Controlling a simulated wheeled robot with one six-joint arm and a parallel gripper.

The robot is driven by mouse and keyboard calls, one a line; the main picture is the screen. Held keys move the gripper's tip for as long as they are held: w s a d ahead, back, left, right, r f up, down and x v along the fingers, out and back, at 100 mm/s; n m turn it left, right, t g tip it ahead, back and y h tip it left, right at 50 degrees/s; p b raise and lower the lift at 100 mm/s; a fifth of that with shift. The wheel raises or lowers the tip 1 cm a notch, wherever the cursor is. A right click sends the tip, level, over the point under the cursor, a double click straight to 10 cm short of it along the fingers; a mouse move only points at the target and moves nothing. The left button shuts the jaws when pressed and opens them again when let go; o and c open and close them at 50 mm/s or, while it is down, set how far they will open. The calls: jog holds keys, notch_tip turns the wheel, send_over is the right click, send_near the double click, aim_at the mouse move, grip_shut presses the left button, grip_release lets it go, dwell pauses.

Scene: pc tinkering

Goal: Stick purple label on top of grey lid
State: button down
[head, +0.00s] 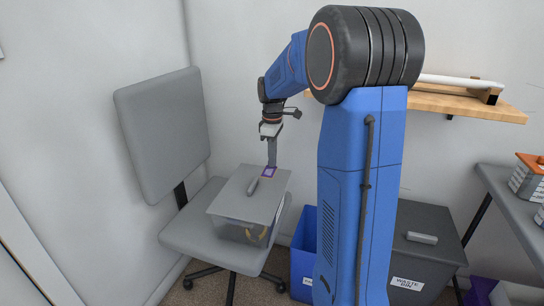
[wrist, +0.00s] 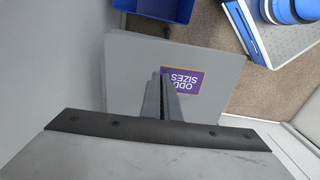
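A clear box (head: 243,232) with a flat grey lid (head: 233,195) stands on the seat of a grey chair. The grey lid (wrist: 130,62) also fills the middle of the wrist view. My gripper (head: 272,163) points down over the lid's far right part, its fingers close together. The purple label (head: 269,172), reading "ODD SIZES", is at the fingertips. In the wrist view the label (wrist: 184,81) lies flat and faces up, one edge against my fingers (wrist: 164,92). It looks held a little above the lid; the exact gap is hard to tell.
The chair's backrest (head: 163,130) rises behind left of the box. A blue bin (head: 303,258) and a dark waste bin (head: 425,250) stand right. A wooden shelf (head: 455,103) is on the wall. A dark streak on the lid may be a shadow or handle.

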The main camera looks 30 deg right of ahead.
aim_at(272, 186)
jog(key=shift+f, duration=4.1)
jog(key=shift+f, duration=0.4)
jog(key=c, duration=2)
grip_release()
jog(key=shift+o, duration=0.3)
notch_tip(272, 186, up, 17)
jog(key=shift+r, duration=0.2)
jog(key=shift+w, duration=0.1)
